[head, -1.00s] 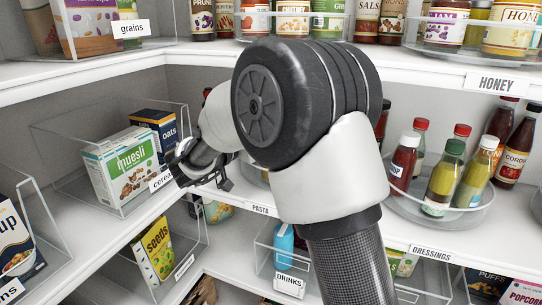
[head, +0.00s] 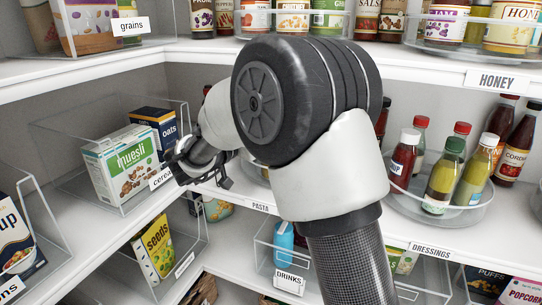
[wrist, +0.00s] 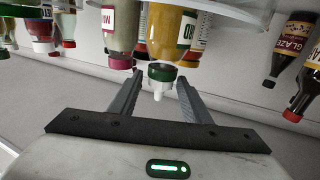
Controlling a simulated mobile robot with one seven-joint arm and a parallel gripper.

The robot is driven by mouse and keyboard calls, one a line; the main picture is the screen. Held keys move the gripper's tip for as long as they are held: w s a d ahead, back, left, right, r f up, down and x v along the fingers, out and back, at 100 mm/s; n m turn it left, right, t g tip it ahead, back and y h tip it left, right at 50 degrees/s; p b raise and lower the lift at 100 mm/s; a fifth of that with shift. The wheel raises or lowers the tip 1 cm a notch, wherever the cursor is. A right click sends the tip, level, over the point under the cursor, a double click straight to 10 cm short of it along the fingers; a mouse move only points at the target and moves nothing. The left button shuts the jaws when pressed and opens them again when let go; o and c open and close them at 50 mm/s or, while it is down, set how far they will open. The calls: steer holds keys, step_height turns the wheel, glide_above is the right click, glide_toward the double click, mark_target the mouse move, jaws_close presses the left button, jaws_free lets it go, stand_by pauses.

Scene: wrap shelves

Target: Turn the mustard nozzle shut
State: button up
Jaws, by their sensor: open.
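In the wrist view, which looks upside down, a yellow mustard bottle (wrist: 172,38) hangs from the top of the picture with part of a white label showing. Its green and white cap (wrist: 161,72) and white nozzle tip (wrist: 158,92) point toward my gripper (wrist: 157,88). My gripper is open, with one dark finger on each side of the nozzle and visible gaps between. I cannot tell how far the nozzle is turned. In the head view my gripper (head: 222,182) is partly hidden by my arm, and I cannot pick out the mustard bottle.
Other bottles crowd close beside the mustard, including a pale one with a dark red cap (wrist: 121,60). Dark glaze bottles (wrist: 292,50) stand at the right. In the head view, a clear turntable (head: 440,212) holds several bottles, and a muesli box (head: 124,165) sits in a bin at left.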

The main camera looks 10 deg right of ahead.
steer(key=v, duration=0.7)
stand_by(0.4)
steer(key=a+r+n+t+y, duration=0.25)
steer(key=r+n+y, duration=0.2)
steer(key=y, duration=0.25)
steer(key=a+r+n+t+y, duration=0.2)
steer(key=r+n+t+y, duration=0.1)
steer(key=r+y, duration=0.25)
steer(key=s+d+f+n+g, duration=0.1)
steer(key=s+d+f+g, duration=0.2)
steer(key=s, duration=0.7)
steer(key=s+d+f+g+y, duration=0.1)
steer(key=s+d+f+g, duration=0.3)
steer(key=s+f, duration=0.4)
steer(key=s+d+f+n+g, duration=0.1)
steer(key=s+d+f+g, duration=0.2)
steer(key=s, duration=0.9)
step_height(320, 180, down, 3)
steer(key=shift+s+d+n+g, duration=0.2)
steer(key=shift+s+n+g, duration=0.15)
steer(key=shift+g, duration=0.3)
